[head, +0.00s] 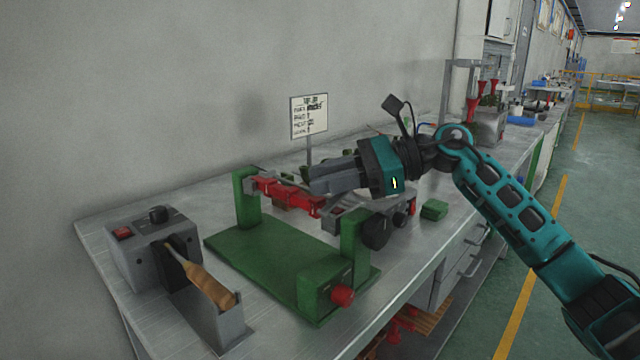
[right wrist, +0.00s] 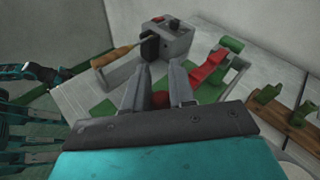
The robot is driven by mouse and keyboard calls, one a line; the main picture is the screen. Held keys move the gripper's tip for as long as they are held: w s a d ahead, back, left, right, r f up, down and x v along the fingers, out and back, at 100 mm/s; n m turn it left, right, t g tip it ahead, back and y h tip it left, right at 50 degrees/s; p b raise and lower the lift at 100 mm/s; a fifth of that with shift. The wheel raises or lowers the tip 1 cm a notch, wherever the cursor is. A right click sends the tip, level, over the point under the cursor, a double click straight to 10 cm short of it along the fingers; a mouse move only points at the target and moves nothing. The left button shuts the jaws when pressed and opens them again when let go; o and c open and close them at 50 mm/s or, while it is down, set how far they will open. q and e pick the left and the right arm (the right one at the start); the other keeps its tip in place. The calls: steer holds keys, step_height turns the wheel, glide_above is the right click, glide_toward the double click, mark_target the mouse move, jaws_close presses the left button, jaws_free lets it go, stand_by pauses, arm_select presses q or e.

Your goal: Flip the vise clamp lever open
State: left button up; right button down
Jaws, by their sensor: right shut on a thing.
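The green vise (head: 265,260) stands on the bench, with a flat base and two uprights. A red clamp piece (head: 285,192) spans near the top of the vise; it also shows in the right wrist view (right wrist: 208,70). My right gripper (head: 314,181) reaches in from the right, over the vise. In the right wrist view its fingers (right wrist: 158,90) are closed around a red part (right wrist: 158,98), mostly hidden, which looks like the vise clamp lever. A red knob (head: 343,295) sits at the vise's front. My left arm shows at the left edge of the right wrist view, its jaws (right wrist: 68,73) too small to read.
A grey box (head: 150,250) with a wooden-handled tool (head: 205,283) stands left of the vise. A sign (head: 309,117) stands behind. A small green block (head: 433,210) lies right of the vise. The bench front edge is close to the vise.

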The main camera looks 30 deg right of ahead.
steer(key=shift+s+a+r+n+h+p, duration=0.2)
steer(key=shift+a+r+n+h+p, duration=0.15)
steer(key=shift+n+h, duration=0.2)
arm_select(q)
steer(key=shift+s+a+f+b, duration=0.2)
steer(key=shift+a+f+b, duration=0.15)
steer(key=shift+b, duration=0.3)
arm_select(e)
steer(key=s+a+f+n+t+h, duration=0.2)
steer(key=a+n+h, duration=0.4)
steer(key=h, duration=0.6)
steer(key=shift+f+n, duration=0.35)
steer(key=shift+n, duration=0.1)
arm_select(q)
steer(key=shift+a, duration=0.1)
arm_select(e)
steer(key=shift+a+t+h, duration=0.1)
steer(key=shift+t+h, duration=0.15)
steer(key=shift+t, duration=0.05)
steer(key=c, duration=1)
jaws_free()
